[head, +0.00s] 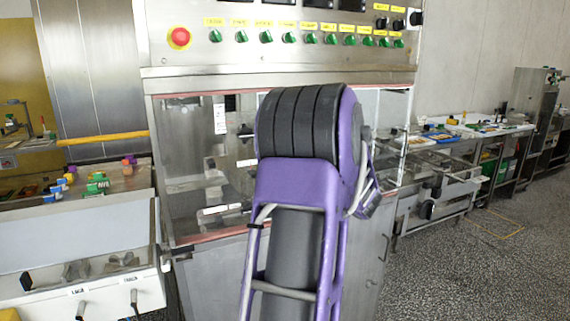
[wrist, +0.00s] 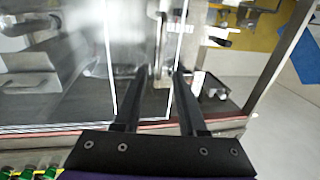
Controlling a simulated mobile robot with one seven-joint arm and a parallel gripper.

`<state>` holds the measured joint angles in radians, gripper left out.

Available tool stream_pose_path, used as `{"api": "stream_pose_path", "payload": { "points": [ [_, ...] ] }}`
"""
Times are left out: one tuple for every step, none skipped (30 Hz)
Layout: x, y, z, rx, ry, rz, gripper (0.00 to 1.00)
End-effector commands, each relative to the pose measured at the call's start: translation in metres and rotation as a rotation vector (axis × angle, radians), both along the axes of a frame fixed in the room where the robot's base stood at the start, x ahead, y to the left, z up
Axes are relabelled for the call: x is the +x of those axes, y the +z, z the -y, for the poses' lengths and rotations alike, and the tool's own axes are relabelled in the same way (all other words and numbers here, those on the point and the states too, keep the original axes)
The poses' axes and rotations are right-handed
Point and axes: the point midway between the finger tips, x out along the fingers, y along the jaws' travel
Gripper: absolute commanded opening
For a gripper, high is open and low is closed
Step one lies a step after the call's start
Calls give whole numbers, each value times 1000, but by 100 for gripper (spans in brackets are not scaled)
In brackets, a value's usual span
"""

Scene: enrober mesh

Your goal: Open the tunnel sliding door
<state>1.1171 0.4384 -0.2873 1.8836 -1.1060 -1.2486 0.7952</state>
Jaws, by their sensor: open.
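The tunnel's clear front panel (head: 188,135) fills the middle of the metal machine in the head view, under the control panel. Its right part is hidden behind my purple arm. In the wrist view, clear panelling (wrist: 75,85) with bright upright edge lines lies before my gripper (wrist: 161,72). My gripper's two black fingers are apart and hold nothing. A narrow metal upright piece (wrist: 162,50) shows between the fingertips; I cannot tell whether it is the door's handle or whether the fingers touch it. My gripper is hidden behind my arm in the head view.
The control panel (head: 290,36) with green knobs and a red stop button (head: 179,38) is above the door. A bench with coloured blocks (head: 97,184) stands at left. A long worktable (head: 480,130) runs at right. Grey floor (head: 480,260) is free at lower right.

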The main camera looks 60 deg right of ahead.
Motion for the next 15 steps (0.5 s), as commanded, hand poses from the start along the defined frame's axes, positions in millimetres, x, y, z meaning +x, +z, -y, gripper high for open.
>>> {"api": "stream_pose_path", "payload": {
  "points": [
    [-13,0,-4,0,-4,2,41],
    [-20,0,-7,1,-5,1,41],
    [-30,0,-10,0,-4,1,41],
    [-36,0,-13,0,-4,1,41],
    [-43,0,-15,-1,-4,2,41],
    [-51,0,-18,0,-4,1,41],
    [-57,0,-20,0,-5,1,41],
    [-62,0,-22,0,-3,1,41],
    [-69,0,-25,0,-2,1,41],
    [-73,0,-27,0,-3,1,41],
    [-78,0,-28,-2,-3,2,41],
    [-82,0,-30,-1,-2,1,41],
    [-85,0,-31,0,-1,0,41],
    [-88,0,-32,0,-1,0,41],
    [-90,0,-33,0,-1,1,41]
  ]
}}
